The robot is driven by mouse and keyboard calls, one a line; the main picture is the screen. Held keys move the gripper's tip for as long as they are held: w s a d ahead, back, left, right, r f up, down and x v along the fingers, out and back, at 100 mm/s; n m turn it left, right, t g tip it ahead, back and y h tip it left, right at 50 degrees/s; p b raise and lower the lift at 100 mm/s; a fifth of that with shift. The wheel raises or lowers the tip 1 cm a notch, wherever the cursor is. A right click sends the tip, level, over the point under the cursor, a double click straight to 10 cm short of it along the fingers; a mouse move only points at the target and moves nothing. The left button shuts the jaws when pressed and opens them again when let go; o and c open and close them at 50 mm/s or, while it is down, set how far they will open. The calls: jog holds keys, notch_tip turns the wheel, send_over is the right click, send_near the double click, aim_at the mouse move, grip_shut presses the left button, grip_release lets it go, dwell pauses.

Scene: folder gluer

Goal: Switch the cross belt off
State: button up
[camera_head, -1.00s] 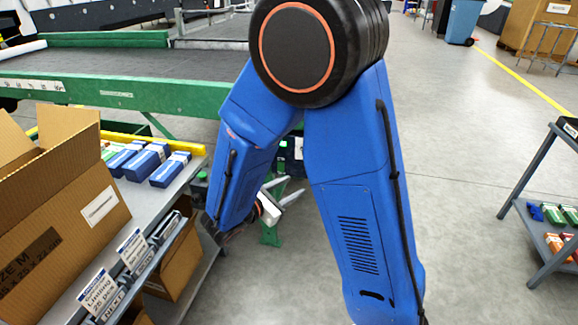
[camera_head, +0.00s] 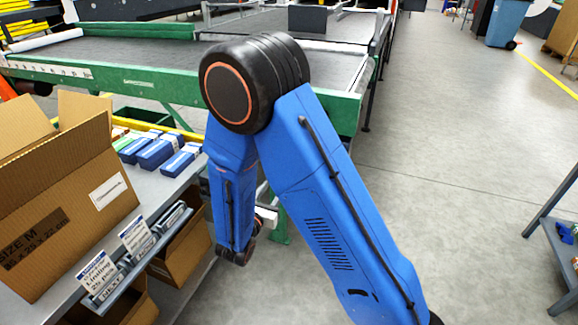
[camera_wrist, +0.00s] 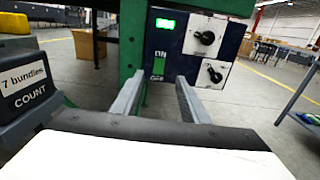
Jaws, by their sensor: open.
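A dark control box (camera_wrist: 174,58) is ahead in the wrist view, beside a green post. It has a lit green display (camera_wrist: 165,23) and two white plates, each with a black rotary knob: an upper knob (camera_wrist: 206,38) and a lower knob (camera_wrist: 214,73). Its lettering is too small to read surely. My gripper (camera_wrist: 158,88) is open and empty, its two fingers pointing toward the box's lower part, with the knobs above and right of the fingertips. In the head view my arm hides the box and most of the gripper.
A dark belt with a green frame (camera_head: 115,80) runs across behind my arm. An open carton (camera_head: 75,215) and several blue packs (camera_head: 160,150) stand on the grey bench at left. A "7 bundles" count sign (camera_wrist: 25,85) is close left. Floor at right is clear before a cart (camera_wrist: 305,108).

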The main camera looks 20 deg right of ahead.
jog(key=x, duration=1.3)
jog(key=shift+w+d, duration=0.25)
jog(key=shift+w, duration=0.05)
grip_shut()
